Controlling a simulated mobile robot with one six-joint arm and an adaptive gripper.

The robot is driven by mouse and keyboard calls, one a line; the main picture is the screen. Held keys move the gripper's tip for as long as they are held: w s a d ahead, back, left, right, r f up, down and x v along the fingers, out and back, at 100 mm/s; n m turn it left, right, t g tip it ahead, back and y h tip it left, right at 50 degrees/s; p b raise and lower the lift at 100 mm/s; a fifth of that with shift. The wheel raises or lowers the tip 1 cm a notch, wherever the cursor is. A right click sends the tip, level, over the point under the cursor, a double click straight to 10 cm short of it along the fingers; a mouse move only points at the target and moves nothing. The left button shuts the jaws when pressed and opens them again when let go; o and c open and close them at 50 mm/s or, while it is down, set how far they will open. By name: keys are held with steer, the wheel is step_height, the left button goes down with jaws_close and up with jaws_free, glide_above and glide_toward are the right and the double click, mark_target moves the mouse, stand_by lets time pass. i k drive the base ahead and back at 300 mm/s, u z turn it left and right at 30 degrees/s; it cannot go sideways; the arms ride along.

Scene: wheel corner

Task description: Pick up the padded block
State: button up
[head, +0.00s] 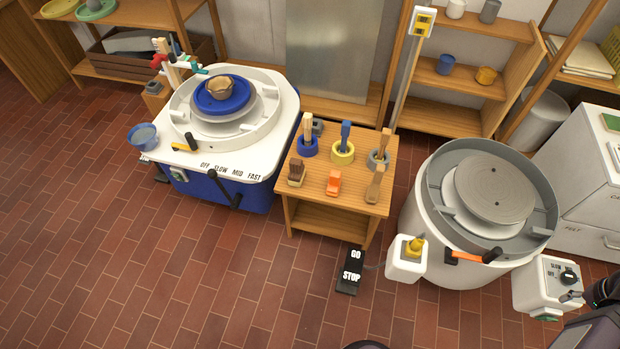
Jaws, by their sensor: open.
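No block in view shows clear padding, so I cannot tell for sure which one is the padded block. On the small wooden table (290,213) sit an orange block (333,183), a brown brush-like block (296,173), a wooden-topped piece (375,184) and a small grey block (317,127). My gripper (571,297) shows small and dark at the right edge, in front of the white control box. It is open and empty, well to the right of the table and apart from these blocks.
Upright handles in blue, yellow and grey rings stand on the table. A blue-and-white wheel (220,185) is left, a grey-rimmed wheel (430,225) right, between my gripper and the table. A black pedal (350,271) lies on the brick floor (200,280), clear at front left.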

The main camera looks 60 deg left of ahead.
mark_target(297, 170)
steer(key=z, duration=0.05)
steer(key=k, duration=1.8)
steer(key=u, duration=1.6)
steer(key=i, duration=0.85)
steer(key=z, duration=0.2)
